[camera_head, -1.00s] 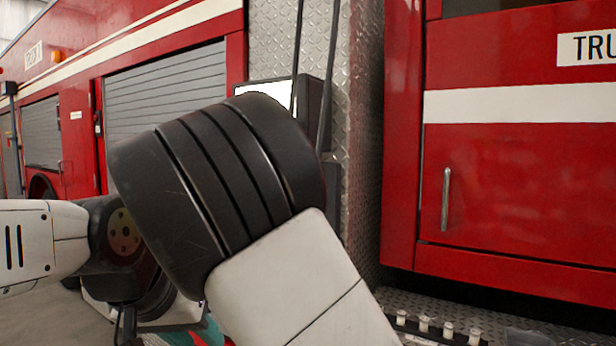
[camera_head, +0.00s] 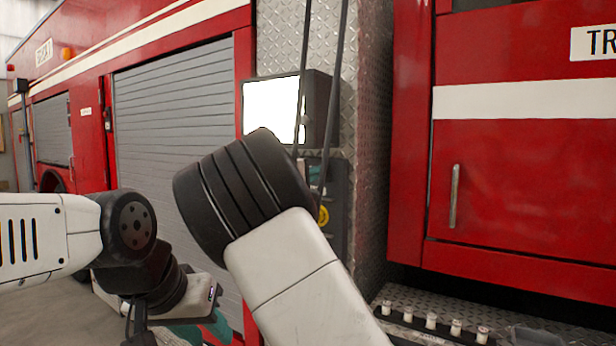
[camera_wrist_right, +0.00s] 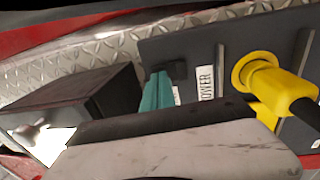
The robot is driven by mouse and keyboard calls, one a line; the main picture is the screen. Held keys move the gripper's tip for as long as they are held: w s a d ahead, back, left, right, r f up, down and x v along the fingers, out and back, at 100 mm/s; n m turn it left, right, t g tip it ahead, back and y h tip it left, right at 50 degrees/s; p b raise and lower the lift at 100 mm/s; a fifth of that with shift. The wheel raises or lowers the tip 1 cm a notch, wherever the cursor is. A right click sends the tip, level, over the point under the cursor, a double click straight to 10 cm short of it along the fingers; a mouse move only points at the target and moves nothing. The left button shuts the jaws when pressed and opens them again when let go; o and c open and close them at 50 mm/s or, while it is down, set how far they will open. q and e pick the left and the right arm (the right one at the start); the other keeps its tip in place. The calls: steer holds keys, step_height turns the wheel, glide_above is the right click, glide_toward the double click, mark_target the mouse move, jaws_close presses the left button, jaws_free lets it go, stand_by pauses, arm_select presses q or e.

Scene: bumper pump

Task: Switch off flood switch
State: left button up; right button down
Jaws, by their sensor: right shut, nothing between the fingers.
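A dark control panel (camera_head: 338,185) stands beside the screen box in the head view, partly hidden by my right arm. In the right wrist view the panel (camera_wrist_right: 205,45) carries a white label and a small black piece (camera_wrist_right: 172,71), perhaps a switch. No flood label is legible. The teal fingertips of my right gripper (camera_wrist_right: 157,92) are shut at that black piece; I cannot tell whether they touch it.
A black box with a bright screen (camera_head: 272,106) is left of the panel; it fills the left of the wrist view. A yellow plug with a black cable (camera_wrist_right: 268,78) sits right of the label. Black hoses hang before the panel. A red truck cabinet (camera_head: 520,190) stands right.

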steer(key=shift+w+d, duration=0.2)
steer(key=shift+w, duration=0.1)
steer(key=shift+w+d+r, duration=0.1)
steer(key=shift+w+r, duration=0.05)
stand_by(0.4)
